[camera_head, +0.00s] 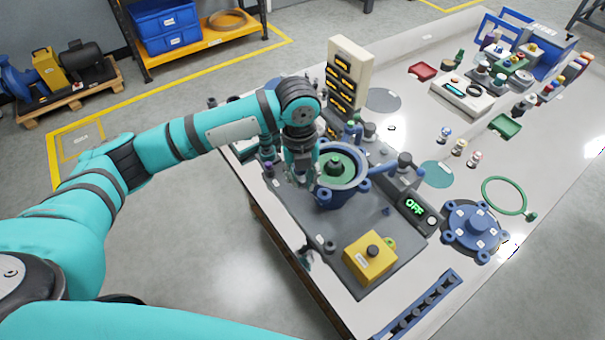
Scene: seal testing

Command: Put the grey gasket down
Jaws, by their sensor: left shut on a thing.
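My left gripper (303,178) points down at the left side of the blue round housing (345,195) on the grey test rig. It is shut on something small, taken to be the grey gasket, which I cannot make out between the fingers. The housing is open at the top and shows a green inside with a dark knob in the middle. A blue flanged cover (472,230) lies on the white table to the right. My right gripper is out of view.
A yellow box with a black button (370,258) stands on the front of the rig plate (325,225). A display reading OFF (415,206) is right of the housing. A tall beige panel (348,75) rises behind. A green ring (503,195) lies on the table (400,130).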

